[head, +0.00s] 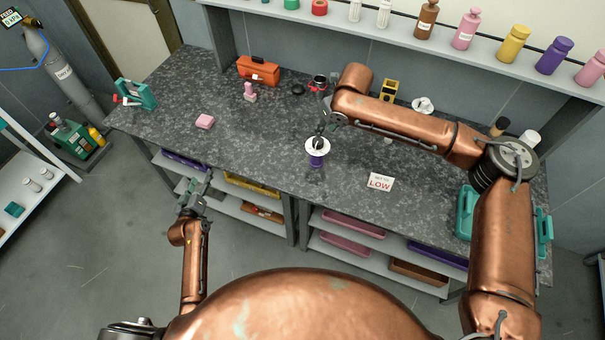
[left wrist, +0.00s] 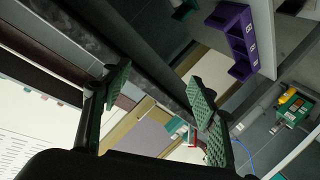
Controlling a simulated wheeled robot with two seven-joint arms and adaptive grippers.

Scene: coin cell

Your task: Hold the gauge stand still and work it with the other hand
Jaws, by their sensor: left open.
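The gauge stand, with a round white dial (head: 317,145) on a purple base (head: 316,161), stands on the dark speckled bench (head: 270,140) near its front edge. My left gripper (head: 194,190) is open and empty in front of the bench edge, well left of the stand. Its green-padded fingers (left wrist: 160,92) are apart in the left wrist view.
An orange toolbox (head: 258,71), a pink block (head: 205,121), a pink piece (head: 249,92) and a teal holder (head: 135,94) are on the left bench. A yellow item (head: 389,90) stands behind my right arm. Bench between pink block and stand is clear. Shelves with bins sit below.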

